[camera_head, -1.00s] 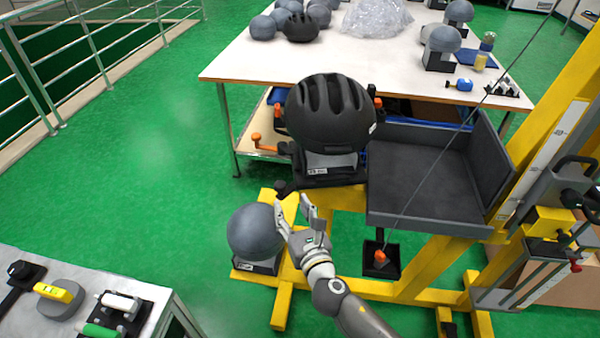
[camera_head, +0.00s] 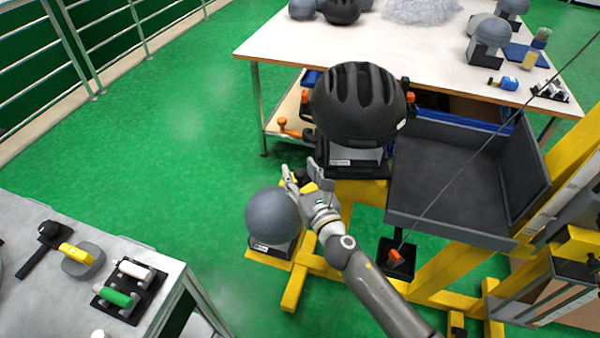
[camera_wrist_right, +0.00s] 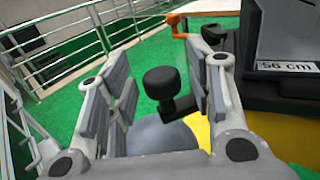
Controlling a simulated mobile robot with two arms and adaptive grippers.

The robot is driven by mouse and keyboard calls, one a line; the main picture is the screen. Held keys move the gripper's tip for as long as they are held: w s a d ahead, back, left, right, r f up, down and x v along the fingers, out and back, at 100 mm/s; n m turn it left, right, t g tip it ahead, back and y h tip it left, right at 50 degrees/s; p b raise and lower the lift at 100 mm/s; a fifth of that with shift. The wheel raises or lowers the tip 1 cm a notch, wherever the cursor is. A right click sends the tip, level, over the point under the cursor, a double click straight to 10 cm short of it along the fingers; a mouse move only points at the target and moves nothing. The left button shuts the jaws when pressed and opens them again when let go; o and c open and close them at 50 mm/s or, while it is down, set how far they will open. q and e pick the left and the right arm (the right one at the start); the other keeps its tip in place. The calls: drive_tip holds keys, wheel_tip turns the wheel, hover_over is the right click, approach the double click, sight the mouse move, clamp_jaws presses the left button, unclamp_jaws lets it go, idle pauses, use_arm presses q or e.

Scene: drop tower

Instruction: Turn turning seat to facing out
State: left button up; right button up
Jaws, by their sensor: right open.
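The turning seat (camera_head: 372,172) is a black block on the yellow frame, with a knobbed arm toward the left. It bears a grey headform with a 56 cm label (camera_wrist_right: 288,68) and a black helmet (camera_head: 357,103). My right gripper (camera_head: 301,173) is open at the seat's left side. In the right wrist view the seat's black knob (camera_wrist_right: 161,82) stands between the two open fingers, with gaps visible on both sides. In the head view the fingers largely hide the knob. My left gripper is not in view.
A grey ball-shaped headform (camera_head: 273,214) stands on the yellow base just below my right gripper. A dark grey tray (camera_head: 450,180) is right of the seat. A white table (camera_head: 400,55) is behind, and a grey bench (camera_head: 100,250) is at lower left.

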drive_tip(key=shift+w, duration=0.25)
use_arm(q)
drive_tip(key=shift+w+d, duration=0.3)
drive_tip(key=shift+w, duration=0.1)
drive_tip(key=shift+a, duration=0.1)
